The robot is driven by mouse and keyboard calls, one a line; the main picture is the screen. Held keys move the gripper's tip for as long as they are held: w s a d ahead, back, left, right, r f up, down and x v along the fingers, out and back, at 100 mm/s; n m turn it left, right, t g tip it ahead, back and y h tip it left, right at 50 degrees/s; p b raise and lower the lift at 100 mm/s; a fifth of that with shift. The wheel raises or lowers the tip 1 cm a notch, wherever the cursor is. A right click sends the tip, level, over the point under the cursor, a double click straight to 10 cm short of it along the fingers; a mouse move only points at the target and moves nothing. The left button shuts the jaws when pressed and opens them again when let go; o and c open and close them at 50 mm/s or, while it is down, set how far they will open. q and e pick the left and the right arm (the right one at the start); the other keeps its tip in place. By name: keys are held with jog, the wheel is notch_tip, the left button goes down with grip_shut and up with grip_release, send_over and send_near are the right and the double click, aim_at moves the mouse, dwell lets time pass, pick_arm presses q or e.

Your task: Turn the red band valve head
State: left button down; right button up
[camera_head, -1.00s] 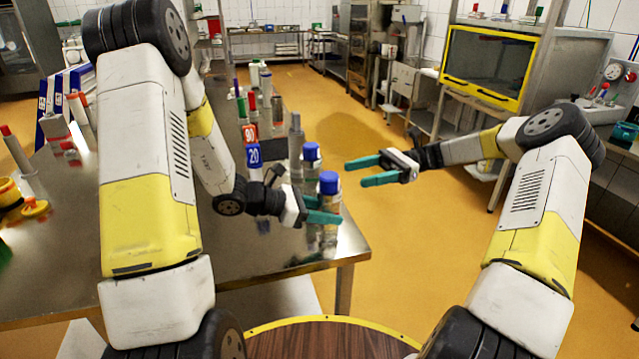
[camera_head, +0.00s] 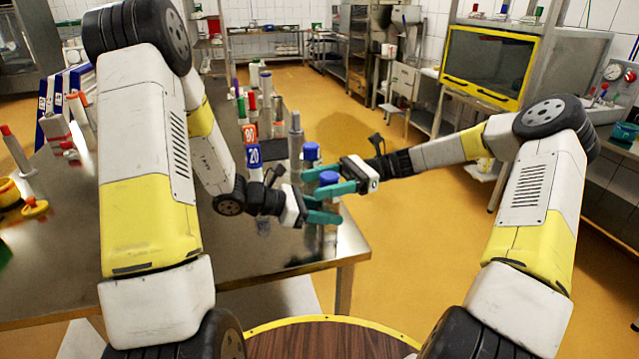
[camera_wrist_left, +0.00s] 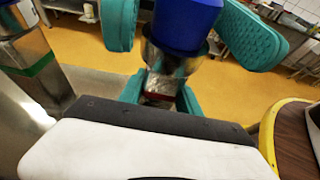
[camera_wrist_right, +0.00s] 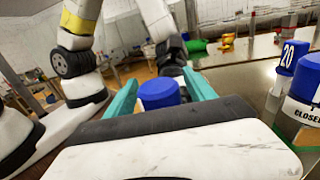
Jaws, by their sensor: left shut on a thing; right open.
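The valve with the red band (camera_wrist_left: 158,96) stands upright near the table's front right corner. Its blue head shows in the head view (camera_head: 329,178), the left wrist view (camera_wrist_left: 186,22) and the right wrist view (camera_wrist_right: 158,93). My left gripper (camera_head: 322,212) is shut on the valve's body, below the head; its teal fingers show in the left wrist view (camera_wrist_left: 162,97). My right gripper (camera_head: 331,181) is open, with one finger on each side of the blue head; so it looks in the right wrist view (camera_wrist_right: 161,95). Whether those fingers touch the head I cannot tell.
A second blue-headed valve (camera_head: 312,150) stands just behind; in the right wrist view it carries the word CLOSED (camera_wrist_right: 301,112). A green-banded steel cylinder (camera_wrist_left: 36,66) is close to my left gripper. A tall grey valve (camera_head: 296,135) and number signs (camera_head: 253,155) stand farther back on the steel table (camera_head: 200,278).

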jog(key=c, duration=1.4)
jog(key=shift+o, duration=0.2)
jog(key=shift+n+g+h, duration=0.3)
jog(key=shift+g, duration=0.1)
jog(key=n+g+h, duration=0.2)
jog(key=n+g, duration=0.1)
jog(key=g, duration=0.1)
jog(key=shift+s+d+h, duration=0.15)
jog(key=shift+s+h, duration=0.15)
jog(key=shift+h, duration=0.1)
jog(key=shift+s+d+n+g+h, duration=0.15)
jog(key=shift+d+n+g+h, duration=0.05)
jog(key=shift+n+g+h, duration=0.85)
jog(key=shift+s+d+n+g+h, duration=0.1)
jog(key=shift+d+n+g+h, duration=0.1)
jog(key=shift+n+g+h, duration=0.8)
jog(key=shift+t+h, duration=0.25)
jog(key=shift+h, duration=0.1)
jog(key=o, duration=1.4)
jog(key=shift+c, duration=0.2)
